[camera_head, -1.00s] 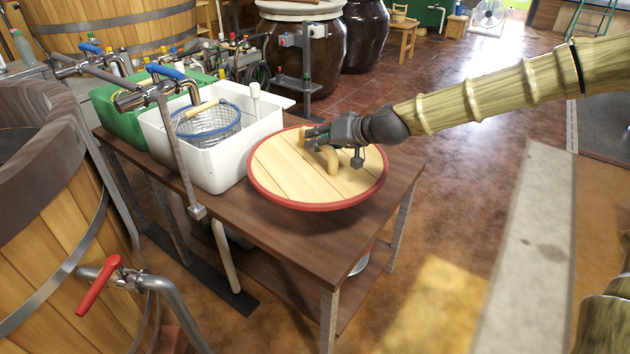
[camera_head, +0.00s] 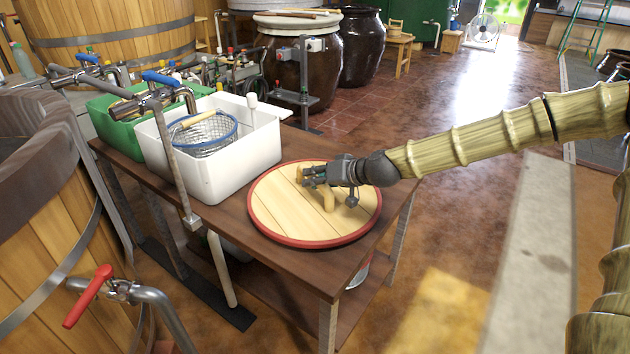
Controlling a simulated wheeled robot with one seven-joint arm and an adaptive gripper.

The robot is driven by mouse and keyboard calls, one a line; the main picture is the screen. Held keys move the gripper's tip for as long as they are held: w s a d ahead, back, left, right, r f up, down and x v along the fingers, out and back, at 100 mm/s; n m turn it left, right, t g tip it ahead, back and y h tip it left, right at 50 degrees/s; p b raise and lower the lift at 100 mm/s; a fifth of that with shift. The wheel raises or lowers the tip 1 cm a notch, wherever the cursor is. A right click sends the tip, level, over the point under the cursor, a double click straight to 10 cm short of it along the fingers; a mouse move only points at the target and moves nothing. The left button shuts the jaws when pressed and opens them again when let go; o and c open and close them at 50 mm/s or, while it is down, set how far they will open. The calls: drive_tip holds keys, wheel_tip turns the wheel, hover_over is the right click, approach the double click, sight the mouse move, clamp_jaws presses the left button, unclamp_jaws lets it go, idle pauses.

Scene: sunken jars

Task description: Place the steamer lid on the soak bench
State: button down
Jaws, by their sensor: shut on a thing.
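The steamer lid (camera_head: 285,222) is a round pale wooden disc with a red rim and a curved wooden handle (camera_head: 328,200). It lies about flat at the right end of the dark brown soak bench (camera_head: 310,274), and it looks to be resting on the top or very close to it. My gripper (camera_head: 304,176) reaches in from the right and is shut on the lid's handle. The fingers hide part of the handle.
A white tub (camera_head: 215,178) with a blue-rimmed wire basket (camera_head: 208,140) stands on the bench left of the lid. A green tub (camera_head: 117,133) stands behind it. Taps and a metal pipe stand along the bench's left side. Bare bench top shows in front of the lid.

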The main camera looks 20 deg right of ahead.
idle(0.3)
drive_tip(key=c, duration=1.3)
unclamp_jaws()
drive_tip(key=shift+f, duration=0.1)
drive_tip(key=shift+o, duration=0.2)
drive_tip(key=shift+r, duration=0.2)
drive_tip(key=p+v, duration=0.3)
drive_tip(key=v, duration=0.9)
drive_tip(key=shift+f, duration=0.1)
